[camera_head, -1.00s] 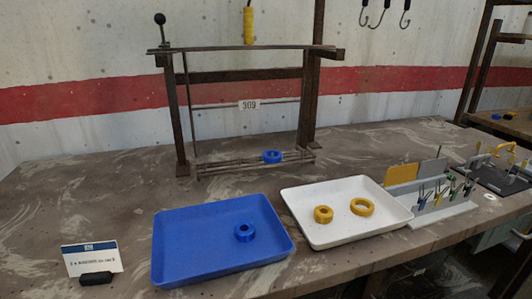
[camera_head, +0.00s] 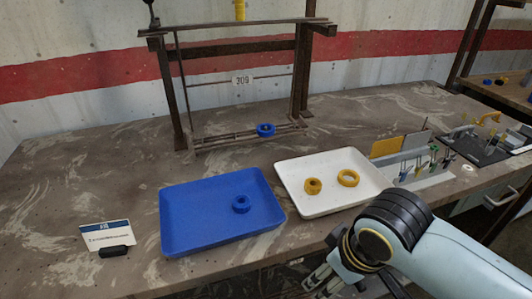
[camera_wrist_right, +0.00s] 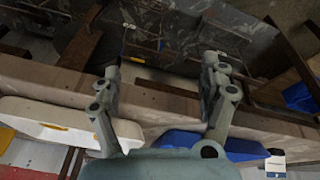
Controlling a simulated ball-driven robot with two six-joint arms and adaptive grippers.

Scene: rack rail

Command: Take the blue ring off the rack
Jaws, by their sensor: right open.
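A blue ring (camera_head: 265,130) sits at the low rail of the dark metal rack (camera_head: 174,95), toward the right end. Whether the rail passes through it is too small to tell. A second blue ring (camera_head: 241,204) lies in the blue tray (camera_head: 185,235). My right gripper (camera_head: 318,281) is low at the table's front edge, in front of the trays and far from the rack. In the right wrist view my right gripper (camera_wrist_right: 163,68) has its two fingers wide apart with nothing between them. My left gripper is not in view.
A small sign (camera_head: 106,236) stands at the left front. Bare table lies between the trays and the rack.

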